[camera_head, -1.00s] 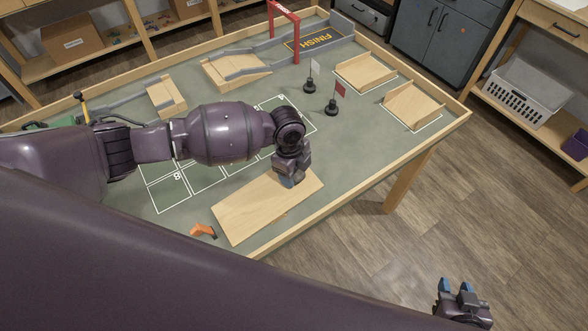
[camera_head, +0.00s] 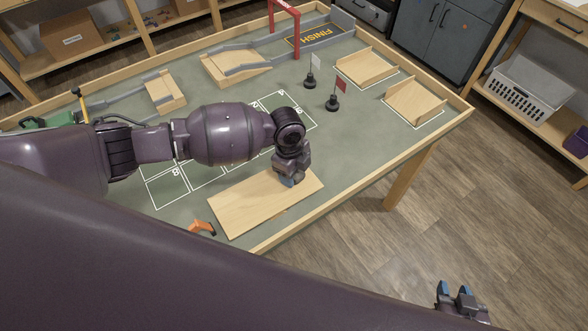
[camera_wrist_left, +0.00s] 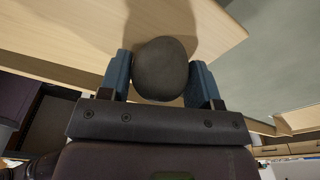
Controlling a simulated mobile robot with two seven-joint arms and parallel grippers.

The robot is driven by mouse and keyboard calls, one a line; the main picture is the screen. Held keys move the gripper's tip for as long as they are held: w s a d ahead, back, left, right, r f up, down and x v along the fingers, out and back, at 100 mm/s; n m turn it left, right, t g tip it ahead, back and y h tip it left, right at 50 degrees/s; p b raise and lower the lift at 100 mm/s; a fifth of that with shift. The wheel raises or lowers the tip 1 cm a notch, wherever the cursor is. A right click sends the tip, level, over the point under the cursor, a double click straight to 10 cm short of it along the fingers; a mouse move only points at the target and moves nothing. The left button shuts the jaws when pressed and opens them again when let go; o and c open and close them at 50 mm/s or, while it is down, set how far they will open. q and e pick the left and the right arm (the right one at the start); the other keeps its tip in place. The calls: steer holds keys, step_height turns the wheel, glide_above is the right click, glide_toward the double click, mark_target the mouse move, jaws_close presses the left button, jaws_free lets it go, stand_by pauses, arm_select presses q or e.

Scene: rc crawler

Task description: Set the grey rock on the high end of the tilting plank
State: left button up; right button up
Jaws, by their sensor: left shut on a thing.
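The dark grey rock (camera_wrist_left: 161,70) sits between the blue fingers of my left gripper (camera_wrist_left: 160,78) in the left wrist view, and the gripper is shut on it. In the head view my left gripper (camera_head: 287,181) is over the right end of the pale wooden plank (camera_head: 250,206); the rock is hidden there. The plank (camera_wrist_left: 90,25) also shows behind the rock in the wrist view, with a shadow on it. I cannot tell whether the rock touches the plank, or which end is high. My right gripper (camera_head: 456,289) is open and empty, off the table at lower right.
An orange piece (camera_head: 201,227) lies by the plank's left end. Two small flags, one white (camera_head: 312,78) and one red (camera_head: 334,99), stand farther back. Wooden ramps (camera_head: 415,100) are at the table's right. A raised wooden rim (camera_head: 360,165) borders the table.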

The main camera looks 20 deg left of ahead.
arm_select(q)
steer(key=shift+f, duration=0.5)
arm_select(e)
steer(key=shift+w, duration=0.45)
arm_select(q)
steer(key=o, duration=1.1)
steer(key=shift+r, duration=0.5)
steer(key=r, duration=0.5)
steer(key=a+r, duration=0.1)
steer(key=r, duration=0.2)
steer(key=shift+w+r+p, duration=0.15)
steer(key=shift+w+p, duration=0.05)
steer(key=shift+p, duration=0.15)
steer(key=shift+a+r, duration=0.1)
steer(key=shift+r, duration=0.75)
arm_select(e)
steer(key=shift+w+r, duration=0.1)
steer(key=shift+r, duration=0.6)
steer(key=shift+s+f, duration=0.25)
steer(key=shift+s, duration=0.25)
